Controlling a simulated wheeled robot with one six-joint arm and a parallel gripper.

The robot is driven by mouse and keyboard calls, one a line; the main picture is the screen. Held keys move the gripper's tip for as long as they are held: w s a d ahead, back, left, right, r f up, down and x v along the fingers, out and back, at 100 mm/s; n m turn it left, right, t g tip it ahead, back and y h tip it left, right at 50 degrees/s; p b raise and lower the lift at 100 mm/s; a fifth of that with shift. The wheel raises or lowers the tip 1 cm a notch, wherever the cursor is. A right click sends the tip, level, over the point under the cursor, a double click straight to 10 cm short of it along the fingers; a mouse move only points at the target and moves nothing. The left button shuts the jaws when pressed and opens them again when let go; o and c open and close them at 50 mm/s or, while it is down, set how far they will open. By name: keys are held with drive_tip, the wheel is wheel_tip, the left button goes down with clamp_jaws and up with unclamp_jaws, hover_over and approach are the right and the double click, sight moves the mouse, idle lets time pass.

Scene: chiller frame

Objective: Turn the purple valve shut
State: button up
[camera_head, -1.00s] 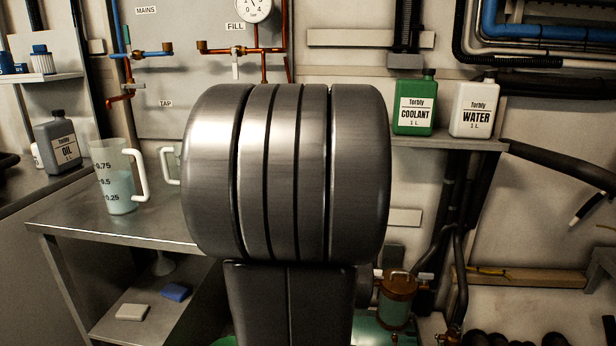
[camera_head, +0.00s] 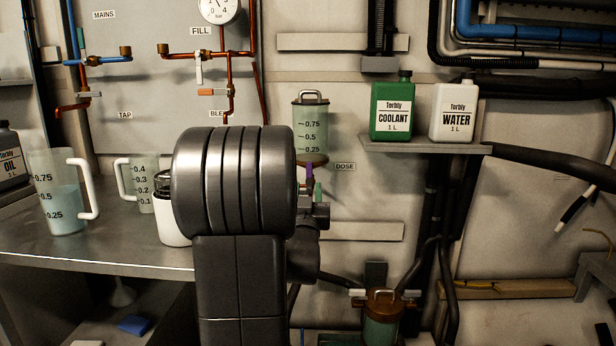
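A clear dosing vessel (camera_head: 310,130) with a scale hangs on the wall beside the DOSE label. A small purple part (camera_head: 312,163), which looks like the purple valve, shows just below it. It is partly hidden behind my arm, so I cannot tell its handle position. A small green part (camera_head: 317,191) shows just under the purple one. My grey arm fills the middle of the view, directly in front and to the left of the valve. My gripper is hidden behind the arm, so its opening and any contact do not show.
A shelf (camera_head: 425,147) at right holds a green coolant bottle (camera_head: 392,110) and a white water bottle (camera_head: 453,112). Measuring jugs (camera_head: 62,205) stand on the metal bench (camera_head: 90,252) at left. Copper pipes and a gauge (camera_head: 218,8) are on the wall. A copper-capped canister (camera_head: 382,318) is low at right.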

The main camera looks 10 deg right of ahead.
sight(309, 170)
drive_tip(key=x, duration=0.6)
drive_tip(key=shift+w+d, duration=0.1)
drive_tip(key=shift+w, duration=0.25)
clamp_jaws()
